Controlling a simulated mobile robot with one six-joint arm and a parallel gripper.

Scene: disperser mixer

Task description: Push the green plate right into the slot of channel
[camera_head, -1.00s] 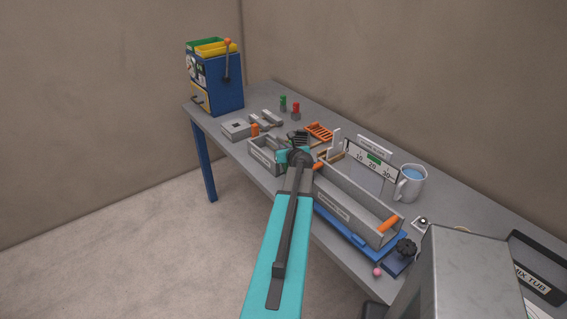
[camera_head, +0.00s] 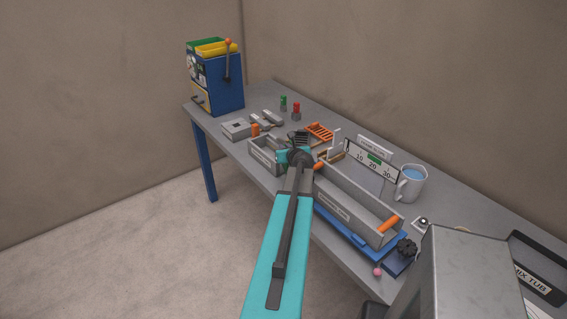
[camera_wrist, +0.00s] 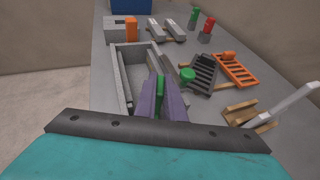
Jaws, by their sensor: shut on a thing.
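My gripper (camera_wrist: 160,100) is shut on a thin green plate (camera_wrist: 160,84), which stands upright between the purple fingers in the wrist view. The gripper and plate are at the right side of a grey open-topped channel (camera_wrist: 117,75). The fingers hide the plate's lower edge, so I cannot tell whether it touches the channel or sits in a slot. In the head view my gripper (camera_head: 298,138) is partly hidden by my arm, beside the same grey channel (camera_head: 262,158); the plate cannot be made out there.
A black rack with a green knob (camera_wrist: 187,75) and an orange rack (camera_wrist: 236,70) lie right of the gripper. A long grey trough (camera_head: 345,205) with orange ends, a scale board (camera_head: 370,163) and a mug (camera_head: 410,184) stand to the right. A blue box (camera_head: 226,95) stands at the far end.

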